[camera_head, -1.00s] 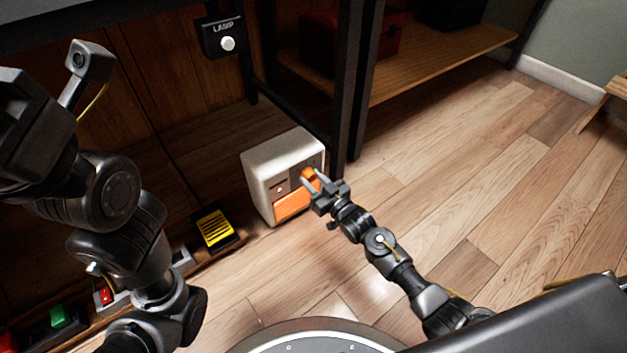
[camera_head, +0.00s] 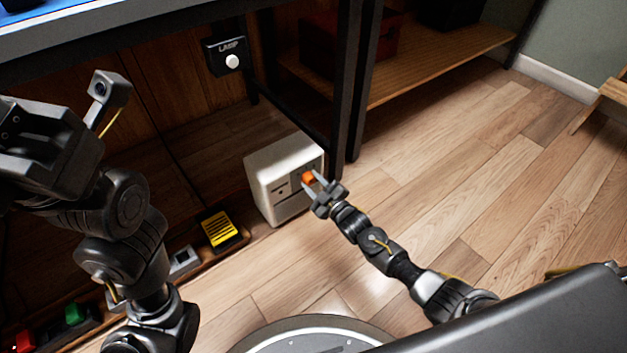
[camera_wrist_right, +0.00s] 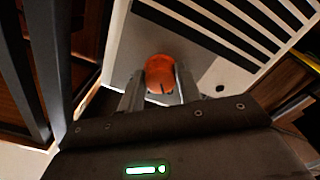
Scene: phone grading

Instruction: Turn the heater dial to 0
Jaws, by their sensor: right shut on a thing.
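The heater (camera_head: 268,163) is a small white box on the floor under the desk, beside a black desk leg. Its orange dial (camera_head: 308,177) is on its front face. My right gripper (camera_head: 317,183) reaches it from the front and is shut on the dial. The right wrist view shows the round orange dial (camera_wrist_right: 160,70) between the two fingers, with a short dark mark at its lower edge. Dial numbers cannot be read. The heater's slotted front panel (camera_wrist_right: 228,38) looks unlit. My left arm is at the left, and its fingertips cannot be made out.
A black lamp switch box (camera_head: 226,56) with a white button hangs under the desk. A yellow-and-black striped pedal (camera_head: 219,228) and a green button (camera_head: 73,314) are on a low strip at the left. The wooden floor (camera_head: 460,190) at the right is clear.

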